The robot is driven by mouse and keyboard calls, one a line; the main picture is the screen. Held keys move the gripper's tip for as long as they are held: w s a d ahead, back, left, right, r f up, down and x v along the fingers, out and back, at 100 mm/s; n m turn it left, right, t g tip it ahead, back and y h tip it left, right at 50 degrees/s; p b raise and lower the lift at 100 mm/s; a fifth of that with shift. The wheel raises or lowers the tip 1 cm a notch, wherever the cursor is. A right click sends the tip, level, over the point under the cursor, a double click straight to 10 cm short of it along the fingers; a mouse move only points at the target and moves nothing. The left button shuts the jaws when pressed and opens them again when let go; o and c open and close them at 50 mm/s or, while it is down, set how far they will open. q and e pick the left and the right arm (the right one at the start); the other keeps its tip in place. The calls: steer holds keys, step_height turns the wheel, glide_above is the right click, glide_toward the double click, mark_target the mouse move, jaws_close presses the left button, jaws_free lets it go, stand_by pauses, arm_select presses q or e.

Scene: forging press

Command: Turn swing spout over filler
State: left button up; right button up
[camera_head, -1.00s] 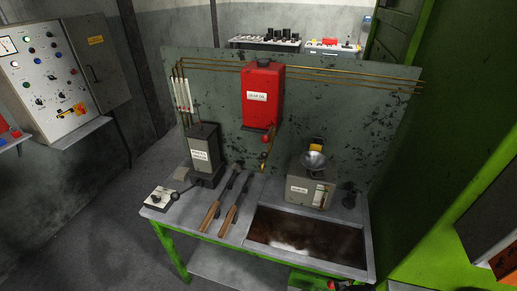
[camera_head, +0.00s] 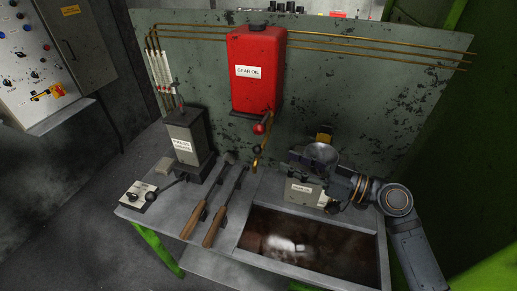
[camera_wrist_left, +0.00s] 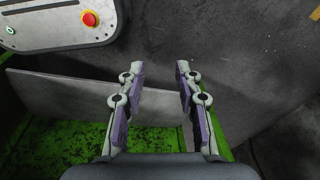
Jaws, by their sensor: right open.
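The red gear oil tank (camera_head: 256,70) hangs on the back panel in the head view. Its brass swing spout (camera_head: 256,158) hangs below it, under a red knob (camera_head: 260,128), pointing down to the left of the filler. The filler is a metal funnel (camera_head: 322,152) on a grey box (camera_head: 300,192). My right gripper (camera_head: 300,162) is open and empty at the funnel's near side, right of the spout and apart from it. My arm hides part of the box. My left gripper (camera_wrist_left: 159,72) is open and empty in the left wrist view.
A dark open basin (camera_head: 310,240) lies in front of the box. Brass pipes (camera_head: 380,48) run along the panel. The left wrist view shows a panel with a red button (camera_wrist_left: 89,18).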

mark_target(257, 151)
arm_select(q)
steer(key=s, duration=0.6)
arm_select(e)
steer(key=p+x, duration=0.5)
steer(key=x, duration=0.5)
steer(key=shift+s+a+r+p, duration=0.1)
steer(key=shift+s+a+p, duration=0.1)
steer(key=shift+p, duration=0.15)
steer(key=shift+w, duration=0.1)
steer(key=c, duration=0.7)
jaws_close()
arm_select(q)
steer(key=w+r, duration=0.3)
steer(key=r, duration=0.2)
steer(key=shift+a+r, duration=0.15)
steer(key=shift+r, duration=0.2)
